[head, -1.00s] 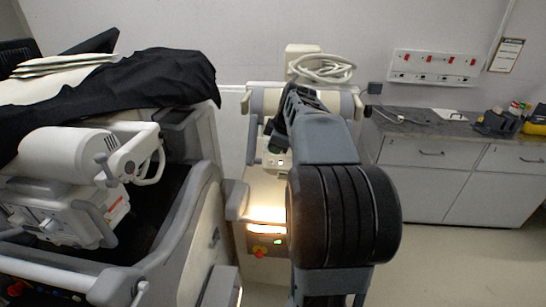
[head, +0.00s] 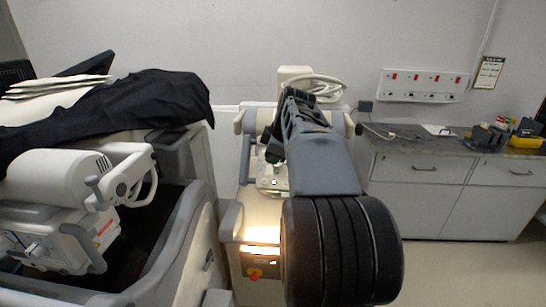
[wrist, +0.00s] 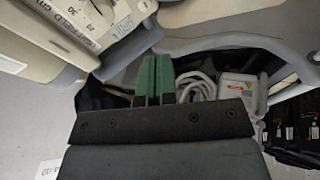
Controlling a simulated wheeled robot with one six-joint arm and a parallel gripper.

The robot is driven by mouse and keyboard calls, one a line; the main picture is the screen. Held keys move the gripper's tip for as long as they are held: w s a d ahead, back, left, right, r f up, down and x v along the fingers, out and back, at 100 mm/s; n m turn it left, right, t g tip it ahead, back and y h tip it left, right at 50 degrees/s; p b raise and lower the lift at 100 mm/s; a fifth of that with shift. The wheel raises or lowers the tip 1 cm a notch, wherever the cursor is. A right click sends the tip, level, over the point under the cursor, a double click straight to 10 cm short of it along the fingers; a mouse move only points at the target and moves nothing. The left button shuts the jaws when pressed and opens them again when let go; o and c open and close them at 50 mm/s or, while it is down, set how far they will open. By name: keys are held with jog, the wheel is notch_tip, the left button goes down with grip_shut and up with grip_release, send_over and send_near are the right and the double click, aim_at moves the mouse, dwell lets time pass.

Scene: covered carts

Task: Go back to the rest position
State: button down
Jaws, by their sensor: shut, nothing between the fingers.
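My gripper (wrist: 153,80) shows in the wrist view as two green fingers side by side, shut with nothing between them. They point toward a coil of white cable and a white box with a red label. In the head view my arm reaches forward over the middle of the picture, toward the white and grey machine (head: 258,205) by the wall. The gripper end is mostly hidden there behind my own arm; only a small dark green part shows at its left.
A cart with a black cloth (head: 150,100) and a white device (head: 65,175) stands close on the left. Grey cabinets (head: 415,205) with a dark counter (head: 400,140) stand at the right, with a yellow item (head: 525,141) on top. Bare floor shows at the lower right.

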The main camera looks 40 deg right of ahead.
dwell(0.4)
jog(key=s+a+f+m+g, duration=0.1)
jog(key=s+a+f+m, duration=0.3)
jog(key=f+m, duration=0.45)
jog(key=s+a+f, duration=0.3)
jog(key=s+a, duration=0.1)
jog(key=a, duration=0.5)
jog(key=s+a+f, duration=0.4)
jog(key=a, duration=0.5)
jog(key=shift+s+a+g, duration=0.25)
jog(key=shift+g, duration=0.05)
